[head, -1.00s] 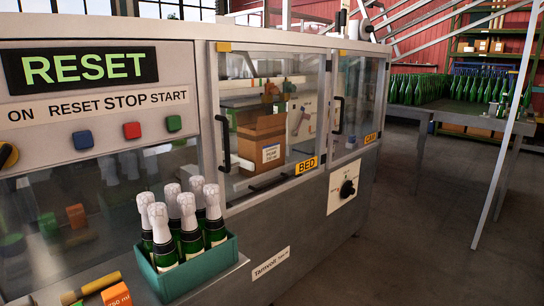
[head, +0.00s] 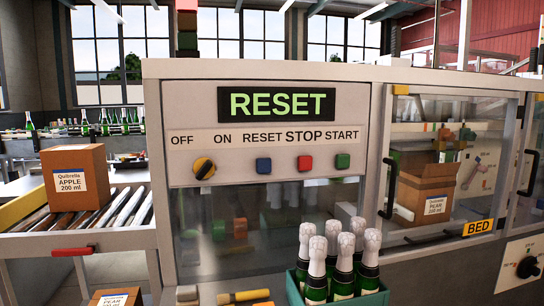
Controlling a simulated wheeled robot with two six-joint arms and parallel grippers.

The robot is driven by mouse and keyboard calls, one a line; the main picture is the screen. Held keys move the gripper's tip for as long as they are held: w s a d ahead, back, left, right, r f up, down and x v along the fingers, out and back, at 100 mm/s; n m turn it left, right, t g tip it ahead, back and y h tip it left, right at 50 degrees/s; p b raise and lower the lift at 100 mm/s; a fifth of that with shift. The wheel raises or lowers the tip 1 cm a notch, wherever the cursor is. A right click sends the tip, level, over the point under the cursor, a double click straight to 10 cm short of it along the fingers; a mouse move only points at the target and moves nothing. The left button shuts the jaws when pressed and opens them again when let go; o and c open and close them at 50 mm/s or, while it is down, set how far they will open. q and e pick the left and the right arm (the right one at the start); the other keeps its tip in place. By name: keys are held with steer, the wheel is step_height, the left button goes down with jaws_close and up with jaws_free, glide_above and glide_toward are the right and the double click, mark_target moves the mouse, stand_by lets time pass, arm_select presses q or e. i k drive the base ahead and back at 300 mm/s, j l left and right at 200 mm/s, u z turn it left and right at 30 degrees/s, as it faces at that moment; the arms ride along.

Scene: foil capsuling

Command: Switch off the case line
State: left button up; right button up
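The case line's control panel (head: 350,105) faces me in the head view. Its display (head: 276,104) reads RESET in green letters. A yellow and black rotary switch (head: 204,168) sits at the left, below the OFF and ON labels. Its black bar is slanted; I cannot tell for sure which label it points to. To its right are a blue button (head: 263,166) under RESET, a red button (head: 305,163) under STOP and a green button (head: 342,161) under START. Neither of my grippers is in view.
A teal crate (head: 298,289) of foil-topped bottles stands below the panel and juts out at the front. A roller conveyor (head: 110,215) with an apple carton (head: 75,178) is at the left. A pear carton (head: 424,192) sits behind the BED door at the right.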

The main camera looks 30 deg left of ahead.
mark_target(204, 168)
steer(key=u, duration=1.4)
